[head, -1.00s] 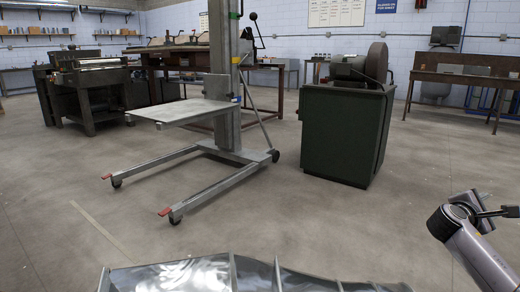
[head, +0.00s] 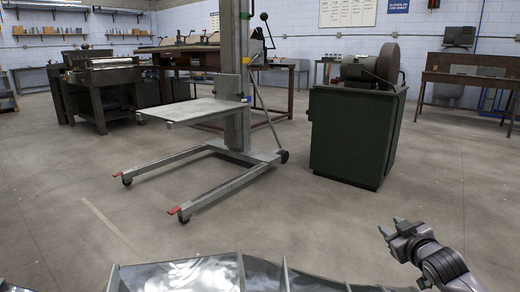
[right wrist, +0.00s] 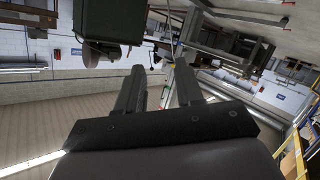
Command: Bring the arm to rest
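My right gripper (head: 390,228) is at the lower right of the head view, over bare floor and to the right of the shiny metal duct piece. Its two fingers are apart with nothing between them. In the right wrist view both fingers of the right gripper (right wrist: 158,75) show, spread with a gap and empty. My left gripper is not in the head view. The shiny metal duct piece (head: 185,274) lies along the bottom edge of the head view, its lower part cut off.
A lift with a flat platform (head: 192,110) stands on the floor ahead. A green cabinet (head: 345,140) with a grinder on top is right of it. A workbench (head: 465,82) stands at the back right. The floor (head: 290,215) between is clear.

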